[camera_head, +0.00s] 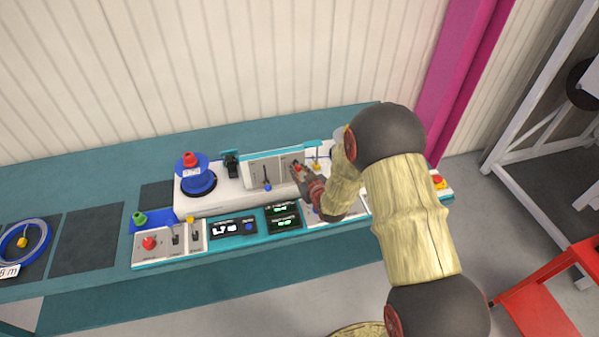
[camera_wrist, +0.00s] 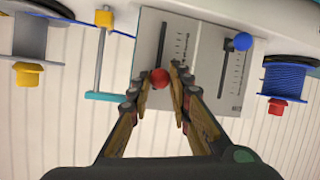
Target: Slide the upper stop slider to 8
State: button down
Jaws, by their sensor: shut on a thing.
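A pale slider panel (camera_head: 262,172) stands tilted on the bench unit and also fills the upper middle of the wrist view (camera_wrist: 205,85). It has two slots with scales, whose labels are too small to read. A red knob (camera_wrist: 159,78) sits on one slot, near the slot's lower end in the wrist view. A blue knob (camera_wrist: 242,41) sits near the opposite end of the other slot; it shows low on the panel in the head view (camera_head: 267,188). My gripper (camera_wrist: 160,72) is shut on the red knob, one finger on each side. In the head view my gripper (camera_head: 301,172) partly hides that slot.
A blue reel (camera_head: 198,183) with a red top stands left of the panel. A yellow-knobbed lever (camera_head: 317,164) is close on the right. Below are green-lit displays (camera_head: 284,218) and a switch box (camera_head: 170,242). My arm covers the right part of the bench.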

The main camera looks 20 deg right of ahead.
jog(key=shift+r, duration=0.35)
jog(key=c, duration=1.6)
grip_release()
jog(key=shift+o, duration=0.2)
jog(key=shift+s, duration=0.1)
